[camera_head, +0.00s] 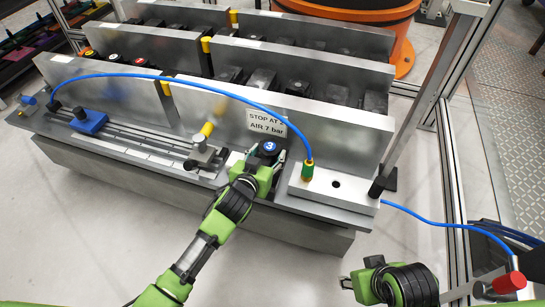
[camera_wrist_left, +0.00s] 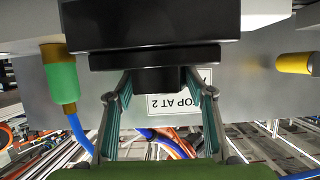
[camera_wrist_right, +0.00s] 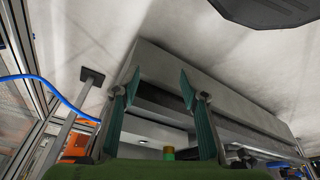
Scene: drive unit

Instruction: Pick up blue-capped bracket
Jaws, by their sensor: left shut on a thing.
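The blue-capped bracket (camera_head: 268,147), a black part with a blue disc marked 3, is at the front edge of the metal fixture, left of the block with the green fitting. My left gripper (camera_head: 264,163) is shut on it from the front. In the left wrist view the bracket's dark body (camera_wrist_left: 150,30) fills the top, and its narrower stub is between the fingers. Whether it rests on the fixture or is lifted cannot be told. My right gripper (camera_wrist_right: 160,90) is open and empty, low at the right of the head view, in front of the fixture.
A blue hose (camera_head: 190,77) arches over the fixture to the green fitting (camera_head: 307,171). A sign (camera_head: 267,123) stands behind the bracket. A blue clamp (camera_head: 88,120) and yellow-tipped stop (camera_head: 207,129) are on the rail at left. Metal plates divide rows of black parts. An upright post (camera_head: 420,100) stands right.

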